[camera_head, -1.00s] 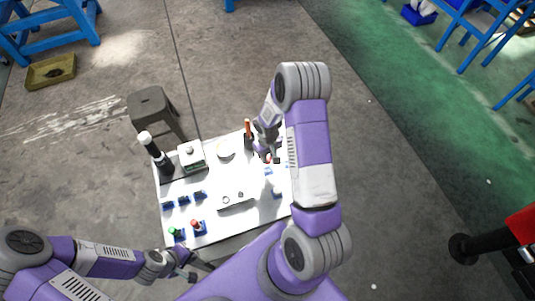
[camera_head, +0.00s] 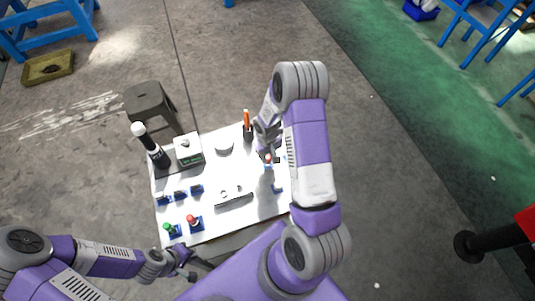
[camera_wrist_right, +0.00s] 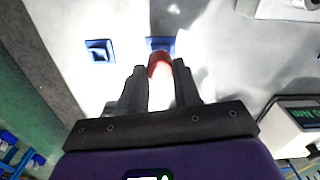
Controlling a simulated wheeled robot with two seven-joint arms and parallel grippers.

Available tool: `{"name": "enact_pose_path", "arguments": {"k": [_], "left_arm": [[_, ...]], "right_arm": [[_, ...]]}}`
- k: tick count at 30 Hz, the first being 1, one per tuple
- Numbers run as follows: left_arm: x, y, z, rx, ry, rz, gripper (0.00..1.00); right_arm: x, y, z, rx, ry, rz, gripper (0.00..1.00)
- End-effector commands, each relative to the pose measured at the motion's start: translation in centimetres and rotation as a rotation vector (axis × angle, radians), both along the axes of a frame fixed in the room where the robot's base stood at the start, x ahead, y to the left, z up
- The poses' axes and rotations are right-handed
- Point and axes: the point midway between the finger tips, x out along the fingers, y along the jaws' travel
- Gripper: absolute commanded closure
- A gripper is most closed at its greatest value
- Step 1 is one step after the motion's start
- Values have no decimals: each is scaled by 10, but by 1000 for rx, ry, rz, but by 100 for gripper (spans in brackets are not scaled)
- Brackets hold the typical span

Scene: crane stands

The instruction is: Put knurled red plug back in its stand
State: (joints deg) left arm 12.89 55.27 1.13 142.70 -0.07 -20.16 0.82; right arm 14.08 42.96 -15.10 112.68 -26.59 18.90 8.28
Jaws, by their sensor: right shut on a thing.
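The knurled red plug (camera_wrist_right: 160,65) is between the fingers of my right gripper (camera_wrist_right: 160,88) in the right wrist view. The fingers are shut on it, and a pale part shows below its red end. In the head view the red plug (camera_head: 268,158) is small at my right gripper (camera_head: 266,148), over the right side of the table. A blue stand (camera_wrist_right: 162,43) lies just beyond the plug, partly hidden by it; I cannot tell if they touch. Another blue stand (camera_wrist_right: 100,50) sits to its left and looks empty. My left gripper (camera_head: 188,268) is open and empty by the near table edge.
The white table (camera_head: 222,172) also holds a red knob (camera_head: 192,219), a green knob (camera_head: 170,230), several small blue holders (camera_head: 180,195), a microscope-like black and white device (camera_head: 150,147), a box with a display (camera_head: 188,150) and an orange-handled tool (camera_head: 247,122). A stool (camera_head: 150,100) stands behind.

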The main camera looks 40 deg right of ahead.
Motion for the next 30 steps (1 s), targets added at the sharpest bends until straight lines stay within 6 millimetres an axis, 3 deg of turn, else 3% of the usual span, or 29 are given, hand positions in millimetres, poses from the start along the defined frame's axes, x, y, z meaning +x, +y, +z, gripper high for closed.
{"name": "enact_pose_path", "arguments": {"k": [17, 30], "left_arm": [[0, 0, -2, 0, 0, 0, 100], [0, 0, -17, 0, 0, 0, 100]], "right_arm": [[0, 0, -2, 0, -1, 0, 100], [0, 0, -19, 0, -1, -1, 100]]}}
